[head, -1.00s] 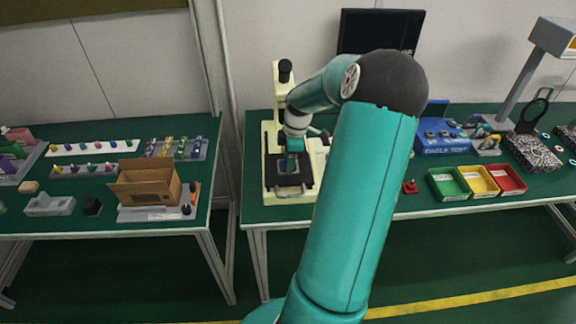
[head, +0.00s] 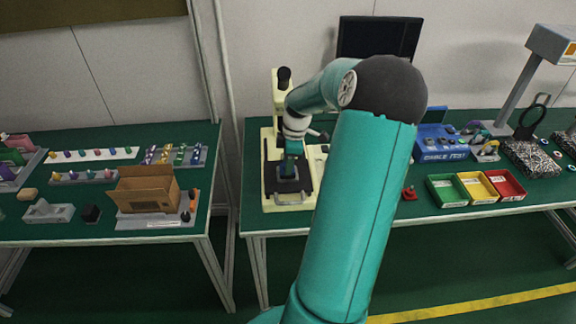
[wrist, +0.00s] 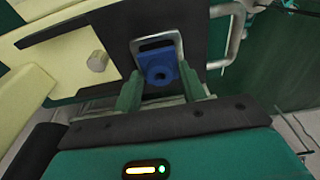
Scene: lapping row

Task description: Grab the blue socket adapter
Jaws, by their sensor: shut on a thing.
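In the head view my gripper (head: 290,170) points down over the dark plate of the cream machine (head: 279,105). The adapter cannot be made out there. I cannot tell whether it is clear of the slot.
Green, yellow and red bins (head: 478,187) and a blue box (head: 440,143) stand to the right on the same table (head: 400,217). A black monitor (head: 380,38) is behind. A second table at left holds a cardboard box (head: 146,190) and several small parts.

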